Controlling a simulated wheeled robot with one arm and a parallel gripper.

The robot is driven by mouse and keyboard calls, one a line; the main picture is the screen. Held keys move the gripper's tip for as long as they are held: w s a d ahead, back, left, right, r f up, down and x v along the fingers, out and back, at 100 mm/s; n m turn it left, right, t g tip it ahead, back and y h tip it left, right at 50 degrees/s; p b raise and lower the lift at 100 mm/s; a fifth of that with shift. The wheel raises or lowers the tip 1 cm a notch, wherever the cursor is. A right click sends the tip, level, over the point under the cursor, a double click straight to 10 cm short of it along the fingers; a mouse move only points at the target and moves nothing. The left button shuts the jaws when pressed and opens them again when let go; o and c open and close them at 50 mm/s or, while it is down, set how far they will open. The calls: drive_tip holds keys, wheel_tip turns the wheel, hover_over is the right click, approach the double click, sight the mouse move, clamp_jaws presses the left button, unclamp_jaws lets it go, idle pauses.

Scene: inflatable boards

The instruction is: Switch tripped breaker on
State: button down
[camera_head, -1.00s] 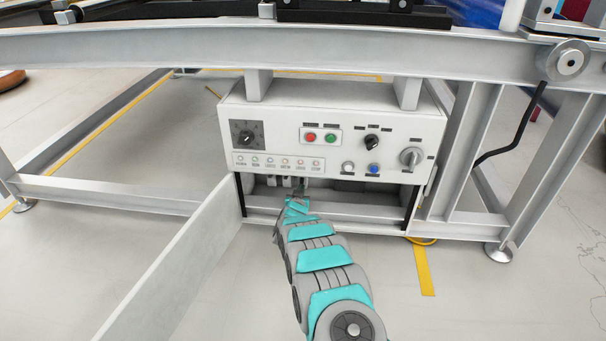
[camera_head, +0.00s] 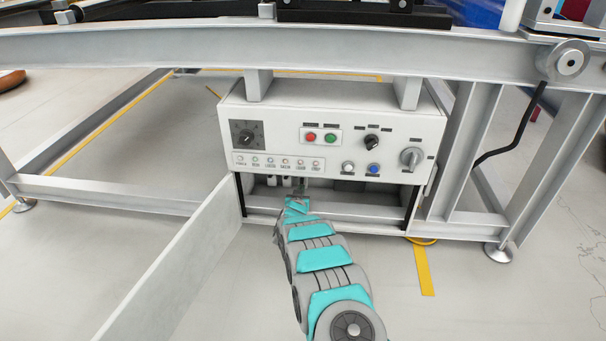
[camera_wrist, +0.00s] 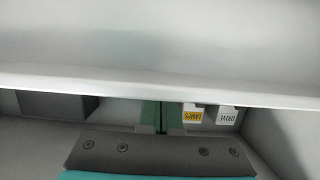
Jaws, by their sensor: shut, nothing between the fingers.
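A white control box (camera_head: 230,118) hangs under the steel frame, with an open lower compartment. Small white breaker parts (camera_head: 271,181) show inside that compartment, left of my gripper (camera_head: 300,188). My gripper reaches into the opening and is shut and empty. In the wrist view its green fingers (camera_wrist: 161,117) are together, beside a yellow label (camera_wrist: 192,115) that reads LAMPS upside down. A white label (camera_wrist: 227,116) reading DRIVE is to the right of it. The breaker levers are mostly hidden by a pale edge, so I cannot tell which is tripped or whether my fingers touch one.
The box's white door panel (camera_head: 170,262) stands open at the left of my arm. The box front has a red button (camera_head: 310,137), a green button (camera_head: 331,137), a blue button (camera_head: 374,169) and rotary switches. A pale edge (camera_wrist: 150,84) crosses close to my fingers.

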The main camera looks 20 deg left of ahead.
drive_tip(key=shift+r+p, duration=0.35)
drive_tip(key=shift+r, duration=0.45)
idle(0.6)
drive_tip(key=shift+s+f, duration=0.1)
drive_tip(key=shift+s, duration=0.05)
drive_tip(key=shift+s+d+f, duration=0.2)
drive_tip(key=shift+s+f, duration=0.1)
drive_tip(key=shift+s, duration=0.35)
drive_tip(key=shift+s+d+f, duration=0.15)
drive_tip(key=shift+s+f, duration=0.1)
drive_tip(key=shift+s, duration=0.4)
drive_tip(key=shift+s, duration=0.1)
drive_tip(key=f+v, duration=0.3)
drive_tip(key=v, duration=1)
drive_tip(key=shift+s+d, duration=0.15)
drive_tip(key=shift+s, duration=0.45)
